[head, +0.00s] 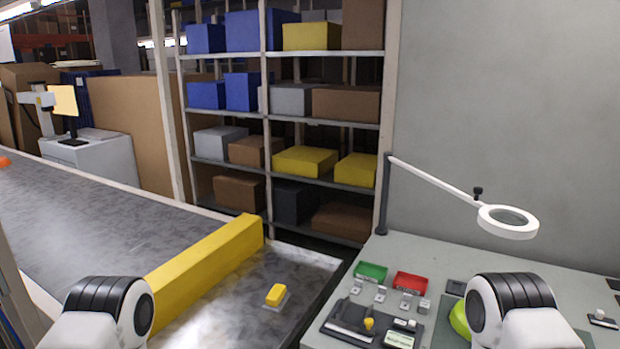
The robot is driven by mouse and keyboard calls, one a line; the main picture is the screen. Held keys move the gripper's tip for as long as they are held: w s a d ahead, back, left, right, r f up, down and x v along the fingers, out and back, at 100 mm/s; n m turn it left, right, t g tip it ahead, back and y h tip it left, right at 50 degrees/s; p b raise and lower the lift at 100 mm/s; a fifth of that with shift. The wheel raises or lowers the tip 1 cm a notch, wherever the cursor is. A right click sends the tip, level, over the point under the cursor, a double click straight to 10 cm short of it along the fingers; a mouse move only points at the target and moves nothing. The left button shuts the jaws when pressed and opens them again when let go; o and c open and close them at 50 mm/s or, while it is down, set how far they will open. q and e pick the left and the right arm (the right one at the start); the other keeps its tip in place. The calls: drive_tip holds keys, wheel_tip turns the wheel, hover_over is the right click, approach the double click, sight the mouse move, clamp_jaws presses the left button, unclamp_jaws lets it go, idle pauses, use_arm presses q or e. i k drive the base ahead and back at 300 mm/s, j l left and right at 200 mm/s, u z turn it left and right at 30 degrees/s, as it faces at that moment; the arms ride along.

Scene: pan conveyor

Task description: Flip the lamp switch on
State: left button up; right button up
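A white ring lamp (510,233) hangs over the grey bench at the right, on a long white arm from a dark post. A black knob (478,192) stands on its arm just behind the ring. I cannot tell from its look whether the lamp is lit. A small dark plate with a white piece (602,318) lies at the bench's right edge; it may be the lamp switch, but it is too small to be sure. Neither gripper is in view; only parts of my two arms show at the bottom.
The bench (420,255) holds a green tray (371,271), a red tray (411,281), several small metal parts and a black device with a yellow knob (369,324). A conveyor with a yellow barrier (208,262) runs at left. The bench's back right is clear.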

sight(599, 314)
drive_tip(key=z, duration=1.6)
